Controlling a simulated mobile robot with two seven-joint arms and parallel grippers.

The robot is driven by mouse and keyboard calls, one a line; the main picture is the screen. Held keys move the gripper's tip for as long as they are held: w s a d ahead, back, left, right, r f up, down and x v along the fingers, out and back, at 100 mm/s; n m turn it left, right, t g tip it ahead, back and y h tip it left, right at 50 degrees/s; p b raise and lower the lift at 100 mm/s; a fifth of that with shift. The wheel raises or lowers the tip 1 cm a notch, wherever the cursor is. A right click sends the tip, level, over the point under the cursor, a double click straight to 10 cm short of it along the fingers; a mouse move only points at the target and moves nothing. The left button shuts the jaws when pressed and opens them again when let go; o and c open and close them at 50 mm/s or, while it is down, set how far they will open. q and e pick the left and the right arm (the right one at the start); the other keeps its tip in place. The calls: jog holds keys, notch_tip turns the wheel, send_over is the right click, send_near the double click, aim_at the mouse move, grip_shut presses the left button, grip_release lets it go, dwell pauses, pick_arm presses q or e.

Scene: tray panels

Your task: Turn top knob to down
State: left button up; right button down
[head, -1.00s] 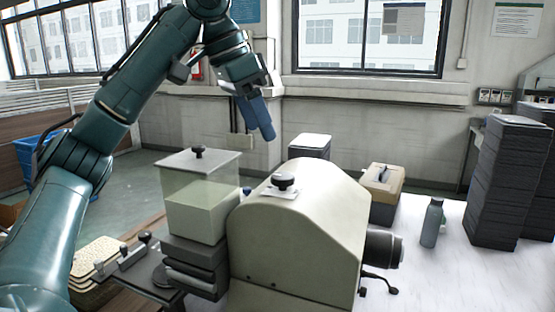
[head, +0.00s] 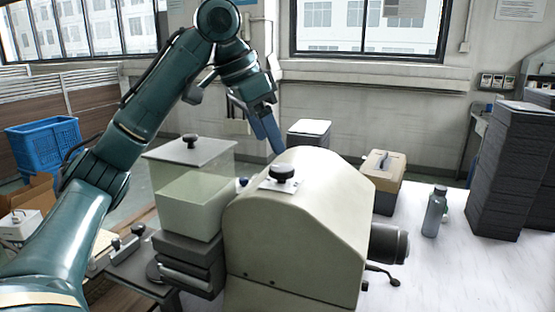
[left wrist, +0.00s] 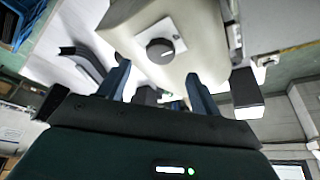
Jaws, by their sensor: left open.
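The top knob (head: 282,172) is a round black knob on a small white plate on top of the cream machine (head: 300,225). In the left wrist view the knob (left wrist: 160,50) shows a pale pointer mark towards the right. My left gripper (head: 276,148) has blue fingers and hangs just above and behind the knob, apart from it. In the left wrist view the open fingers (left wrist: 158,80) stand to either side below the knob, with nothing between them. My right gripper is in neither view.
A tan box (head: 384,175), a grey bottle (head: 434,212) and a tall dark stack (head: 505,175) stand to the right.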

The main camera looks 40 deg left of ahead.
aim_at(281, 167)
pick_arm(q)
jog(key=shift+x, duration=3.1)
jog(key=shift+c, duration=0.3)
jog(key=c, duration=0.9)
